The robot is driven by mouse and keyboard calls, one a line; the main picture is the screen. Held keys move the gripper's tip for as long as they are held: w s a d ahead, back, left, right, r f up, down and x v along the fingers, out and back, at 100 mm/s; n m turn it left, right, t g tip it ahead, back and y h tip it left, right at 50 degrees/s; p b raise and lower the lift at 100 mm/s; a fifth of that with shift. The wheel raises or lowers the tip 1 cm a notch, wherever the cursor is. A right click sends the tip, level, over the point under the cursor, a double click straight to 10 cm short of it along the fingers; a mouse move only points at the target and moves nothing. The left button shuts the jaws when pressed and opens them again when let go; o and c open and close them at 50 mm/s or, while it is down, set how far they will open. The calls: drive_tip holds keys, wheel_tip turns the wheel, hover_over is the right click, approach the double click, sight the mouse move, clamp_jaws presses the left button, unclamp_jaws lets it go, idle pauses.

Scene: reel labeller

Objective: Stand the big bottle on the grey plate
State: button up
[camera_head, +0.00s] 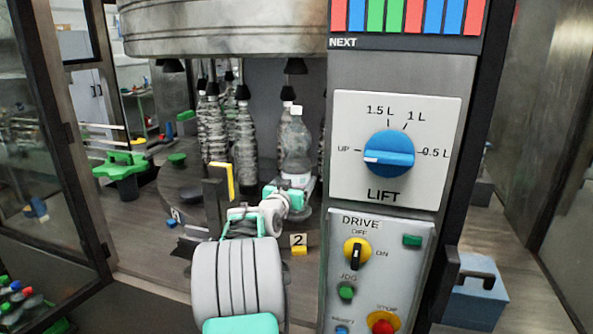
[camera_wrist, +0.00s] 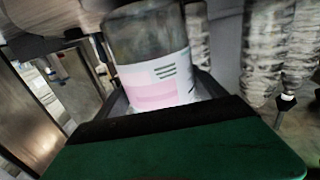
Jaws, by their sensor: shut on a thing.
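The big bottle (camera_head: 298,147) is clear with a white cap and stands about upright inside the machine, right of the other bottles. My gripper (camera_head: 297,184) is shut on its lower part. In the wrist view the bottle (camera_wrist: 150,45) shows a white and pink label, with dark fingers of my gripper (camera_wrist: 163,105) on both sides. A small grey plate (camera_head: 306,211) shows partly below the bottle, behind my gripper. Whether the bottle's base touches it is hidden.
Several ribbed-looking bottles (camera_head: 245,145) stand under dark heads to the left. A yellow-edged upright (camera_head: 221,182) stands left of my wrist. The control panel (camera_head: 395,150) with the blue lift knob (camera_head: 389,153) is close on the right. A yellow "2" marker (camera_head: 299,246) sits in front.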

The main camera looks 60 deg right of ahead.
drive_tip(key=shift+r, duration=0.15)
drive_tip(key=shift+f, duration=0.2)
drive_tip(key=o, duration=2)
drive_tip(key=shift+f, duration=0.35)
drive_tip(key=shift+o, duration=0.2)
drive_tip(key=shift+a+r, duration=0.1)
